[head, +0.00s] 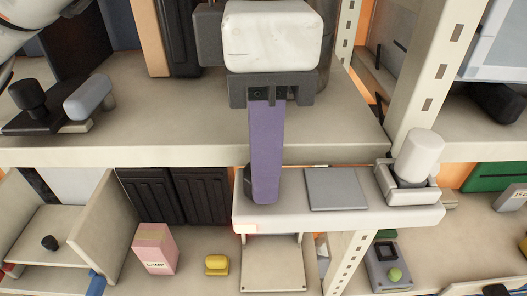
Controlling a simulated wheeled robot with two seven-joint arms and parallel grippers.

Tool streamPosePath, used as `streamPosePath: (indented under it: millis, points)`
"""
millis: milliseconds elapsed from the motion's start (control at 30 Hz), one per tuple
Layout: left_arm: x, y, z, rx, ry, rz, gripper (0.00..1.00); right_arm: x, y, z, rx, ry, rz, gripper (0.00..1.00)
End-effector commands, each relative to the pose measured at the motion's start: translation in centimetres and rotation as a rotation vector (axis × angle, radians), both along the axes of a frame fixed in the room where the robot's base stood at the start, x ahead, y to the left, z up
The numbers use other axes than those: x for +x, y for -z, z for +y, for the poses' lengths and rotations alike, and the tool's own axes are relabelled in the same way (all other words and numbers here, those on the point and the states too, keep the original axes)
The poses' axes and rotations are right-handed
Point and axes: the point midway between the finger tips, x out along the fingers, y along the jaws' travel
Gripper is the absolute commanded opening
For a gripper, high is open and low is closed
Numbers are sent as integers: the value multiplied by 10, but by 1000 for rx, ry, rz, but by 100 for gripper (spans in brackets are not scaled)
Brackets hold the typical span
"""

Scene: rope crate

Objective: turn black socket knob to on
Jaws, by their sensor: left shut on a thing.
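My left gripper (264,197) reaches down in the middle of the head view, with a white body, a dark bracket and long purple fingers. Its fingertips are at the left end of a white ledge (290,216). They are shut on a dark piece, which I take to be the black socket knob (247,181). Only a dark edge of it shows left of the fingers; the rest is hidden, so its turned position cannot be told. A small pale lit patch (246,228) shows on the ledge front below. My right gripper is not in view.
On the ledge are a flat grey plate (336,188) and a white cylinder (418,153) in a grey holder. Below stand a pink box (154,248) and a yellow item (216,265). A black knob-like part (29,96) is on the upper shelf. A perforated post (433,75) rises at right.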

Motion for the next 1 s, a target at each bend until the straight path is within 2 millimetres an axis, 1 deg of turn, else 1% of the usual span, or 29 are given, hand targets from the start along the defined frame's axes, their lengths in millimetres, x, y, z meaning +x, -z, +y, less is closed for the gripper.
streamPosePath:
  millis: [267, 300, 367, 400, 1000]
  points:
    - [0, -1, 0, -1, 3, -2, 7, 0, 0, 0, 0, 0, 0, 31]
    - [0, -1, 0, -1, 3, -2, 31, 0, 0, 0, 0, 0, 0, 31]
    - [0, -1, 0, -1, 2, -2, 41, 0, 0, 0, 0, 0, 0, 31]
    - [0, -1, 0, -1, 2, -2, 48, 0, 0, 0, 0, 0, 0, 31]
    - [0, 0, 0, 0, -8, -1, 48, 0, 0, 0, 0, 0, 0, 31]
